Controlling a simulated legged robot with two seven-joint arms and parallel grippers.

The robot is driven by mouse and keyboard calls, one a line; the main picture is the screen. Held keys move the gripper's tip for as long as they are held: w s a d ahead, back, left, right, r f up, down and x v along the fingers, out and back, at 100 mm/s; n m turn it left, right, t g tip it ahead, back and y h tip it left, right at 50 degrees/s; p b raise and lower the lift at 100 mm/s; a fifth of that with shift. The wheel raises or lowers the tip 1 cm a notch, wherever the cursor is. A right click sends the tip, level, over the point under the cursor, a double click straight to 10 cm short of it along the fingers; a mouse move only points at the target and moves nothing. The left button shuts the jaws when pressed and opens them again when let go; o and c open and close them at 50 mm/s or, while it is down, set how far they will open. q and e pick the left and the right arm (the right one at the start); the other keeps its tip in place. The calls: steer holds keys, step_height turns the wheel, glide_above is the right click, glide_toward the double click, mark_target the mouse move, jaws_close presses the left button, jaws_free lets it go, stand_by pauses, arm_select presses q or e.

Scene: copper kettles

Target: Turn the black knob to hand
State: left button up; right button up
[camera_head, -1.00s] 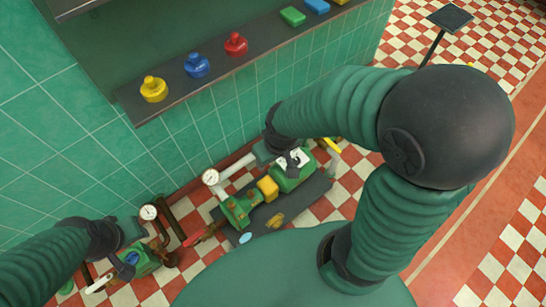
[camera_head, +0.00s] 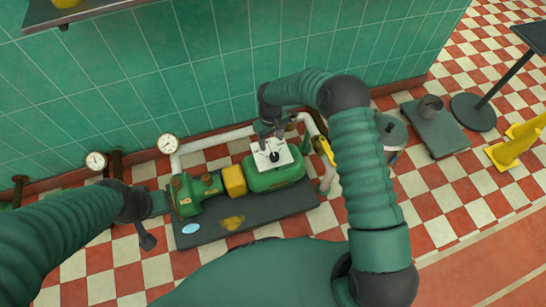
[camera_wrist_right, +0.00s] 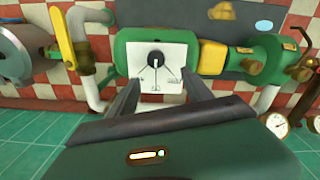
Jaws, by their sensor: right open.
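The black knob (camera_head: 274,157) sits on a white plate (camera_head: 264,163) on top of the green pump motor (camera_head: 275,179). In the right wrist view the knob (camera_wrist_right: 155,58) is near the plate's middle, with thin dark lines and small marks below it, too small to read. My right gripper (camera_head: 270,139) is above the plate's back edge. In the wrist view its two fingers (camera_wrist_right: 163,82) are spread, with the knob beyond the gap between them, apart from both. My left gripper (camera_head: 152,223) hangs at the left of the pump base; its jaws are unclear.
A yellow lever (camera_head: 327,150) on the white pipe is right of the motor. A yellow coupling guard (camera_head: 234,181) is left of it. Gauges (camera_head: 168,144) and pipes stand along the green tiled wall. A dark stand (camera_head: 475,111) and yellow floor signs (camera_head: 515,145) are at the right.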

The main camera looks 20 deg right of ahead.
steer(key=b, duration=0.2)
glide_above(274, 155)
steer(key=f, duration=0.5)
steer(key=shift+a+f, duration=0.3)
steer(key=shift+f, duration=0.05)
steer(key=f+b, duration=0.1)
steer(key=f, duration=0.1)
steer(key=d+f, duration=0.1)
steer(key=f, duration=0.1)
steer(key=shift+f+b, duration=0.35)
steer(key=shift+f, duration=0.3)
steer(key=shift+a+r, duration=0.1)
steer(key=shift+a, duration=0.25)
steer(key=shift+d, duration=0.2)
steer(key=c, duration=0.6)
arm_select(q)
steer(key=x, duration=0.2)
steer(key=s+x, duration=0.1)
steer(key=x, duration=0.1)
steer(key=shift+w+d+f, duration=0.1)
steer(key=shift+d+f, duration=0.1)
steer(key=shift+f, duration=0.2)
arm_select(e)
steer(key=shift+a, duration=0.1)
jaws_close()
